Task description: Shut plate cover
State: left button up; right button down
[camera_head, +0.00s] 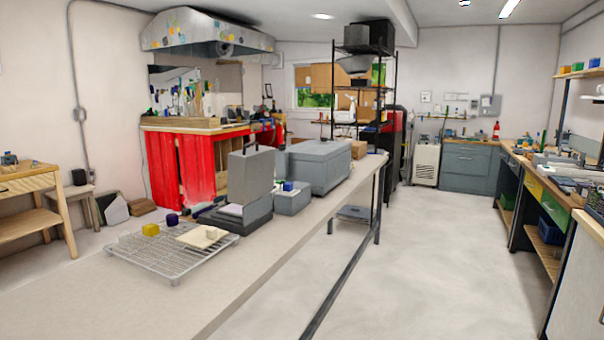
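A dark grey box-like device stands on the long pale bench, with a tall grey lid (251,178) raised upright at its back. I take this lid to be the plate cover; it stands open. The low base (232,222) below it is dark, with a lighter top surface partly showing in front of the lid. Neither of my grippers shows in the head view, so I cannot see whether they are open or shut.
A wire rack (160,262) on the bench carries a yellow block (151,230), a dark blue round piece (172,220) and a pale board (202,237). Behind the device are a small grey box (291,202) and a large grey box (320,166). The near bench is clear.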

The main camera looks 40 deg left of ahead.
aim_at(250, 171)
jog(key=i+u, duration=0.2)
jog(key=u, duration=0.15)
jog(key=i+u, duration=0.15)
jog(key=u, duration=0.25)
jog(key=i+l+u, duration=0.2)
jog(key=u, duration=0.15)
jog(key=i+l+u, duration=0.1)
jog(key=i+u, duration=0.15)
jog(key=u, duration=0.2)
jog(key=i+l+u, duration=0.15)
jog(key=u, duration=0.3)
jog(key=i+l+u, duration=0.2)
jog(key=u, duration=0.3)
jog(key=i+l+u, duration=0.15)
jog(key=l+u, duration=0.3)
jog(key=j, duration=0.1)
